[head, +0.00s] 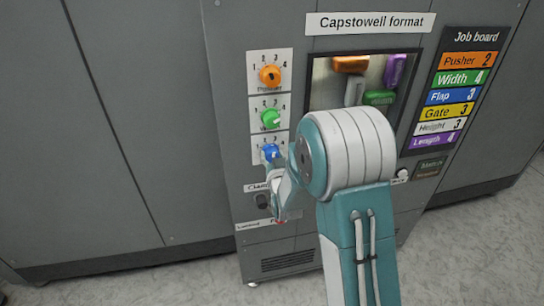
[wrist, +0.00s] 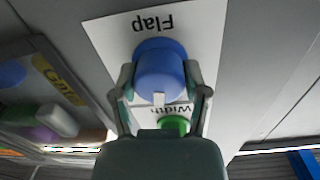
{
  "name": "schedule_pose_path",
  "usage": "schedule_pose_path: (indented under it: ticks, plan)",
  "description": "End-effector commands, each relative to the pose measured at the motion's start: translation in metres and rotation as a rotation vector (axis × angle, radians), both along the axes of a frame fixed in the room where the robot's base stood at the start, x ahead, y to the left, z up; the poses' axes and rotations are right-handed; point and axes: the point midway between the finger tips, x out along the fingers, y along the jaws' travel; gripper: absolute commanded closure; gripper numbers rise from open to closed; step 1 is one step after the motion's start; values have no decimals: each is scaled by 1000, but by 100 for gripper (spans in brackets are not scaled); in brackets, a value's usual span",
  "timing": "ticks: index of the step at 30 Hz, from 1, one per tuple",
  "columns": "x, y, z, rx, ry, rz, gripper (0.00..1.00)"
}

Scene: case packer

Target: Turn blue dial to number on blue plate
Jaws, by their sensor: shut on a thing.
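The blue dial (head: 270,153) is the lowest of three dials in a column on the grey cabinet. In the wrist view the blue dial (wrist: 160,70) sits on a white plate (wrist: 105,35) marked "Flap", seen upside down. A light pointer mark shows on its edge. My gripper (wrist: 161,80) has one finger on each side of the dial and is shut on it. In the head view my arm hides part of the dial's scale, so its setting is unclear. The blue plate (head: 454,96) on the job board reads "Flap 3".
The green dial (head: 270,118) sits just above the blue one, and the orange dial (head: 269,75) above that. A window (head: 335,70) with coloured blocks is to the right. A dark knob (head: 263,201) is below.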

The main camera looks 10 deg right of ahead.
Motion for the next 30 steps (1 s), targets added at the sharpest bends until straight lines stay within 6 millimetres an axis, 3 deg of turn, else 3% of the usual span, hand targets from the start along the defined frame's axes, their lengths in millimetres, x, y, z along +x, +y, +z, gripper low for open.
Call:
schedule_pose_path:
  ticks: [11, 26, 27, 29, 30]
  plan:
    - [1, 0, 1, 154, -3, 2, 89]
    - [2, 0, 2, 173, -4, 1, 89]
    - [2, 0, 2, 173, -4, 1, 28]
    - [1, 0, 2, 173, -4, 1, 7]
    - [1, 0, 1, 173, -4, 1, 7]
